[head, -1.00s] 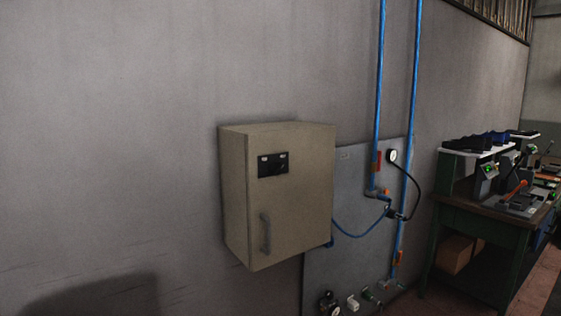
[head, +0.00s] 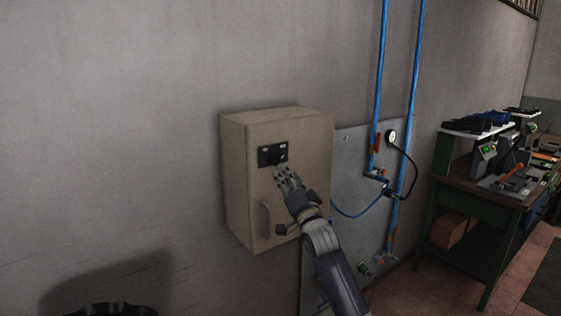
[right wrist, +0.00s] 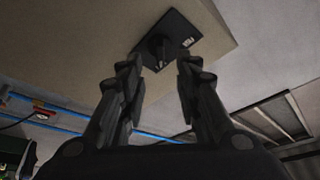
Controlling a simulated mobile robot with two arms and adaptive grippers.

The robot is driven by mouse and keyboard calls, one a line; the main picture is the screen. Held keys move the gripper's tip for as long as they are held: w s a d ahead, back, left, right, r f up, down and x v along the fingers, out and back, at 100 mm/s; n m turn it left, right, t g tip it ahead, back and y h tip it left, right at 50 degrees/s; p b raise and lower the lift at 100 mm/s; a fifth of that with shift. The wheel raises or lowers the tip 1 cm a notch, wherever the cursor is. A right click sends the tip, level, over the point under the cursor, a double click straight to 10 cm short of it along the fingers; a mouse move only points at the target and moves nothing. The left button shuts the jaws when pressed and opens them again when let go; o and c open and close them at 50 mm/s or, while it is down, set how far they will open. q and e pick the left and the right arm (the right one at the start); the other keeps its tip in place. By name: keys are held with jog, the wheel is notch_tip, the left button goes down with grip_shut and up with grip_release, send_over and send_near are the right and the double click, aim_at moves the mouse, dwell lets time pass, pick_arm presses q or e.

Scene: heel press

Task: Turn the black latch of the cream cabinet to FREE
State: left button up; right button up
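The cream cabinet (head: 240,190) is fixed to the grey wall, its door closed, with a grey handle (head: 266,218) low on the door. The black latch (head: 272,155) sits on a black plate high on the door. It also shows in the right wrist view (right wrist: 160,47), where its knob lies beyond and between my fingertips. The labels on the plate are too small to read. My right gripper (head: 284,174) is just below and in front of the latch. In the right wrist view its fingers (right wrist: 158,75) are apart with nothing between them.
Blue pipes (head: 378,90) and a gauge (head: 391,136) are on a grey panel right of the cabinet. A green workbench (head: 480,190) with devices stands farther right. The wall left of the cabinet is bare.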

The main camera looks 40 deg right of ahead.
aim_at(279, 161)
jog(key=p+x, duration=0.1)
jog(key=x, duration=0.3)
jog(key=shift+w+d+r+p, duration=0.1)
jog(key=shift+w+r+p, duration=0.1)
jog(key=shift+w+p, duration=0.1)
jog(key=shift+p+x, duration=0.35)
jog(key=shift+x, duration=0.8)
jog(key=shift+f, duration=0.1)
grip_shut()
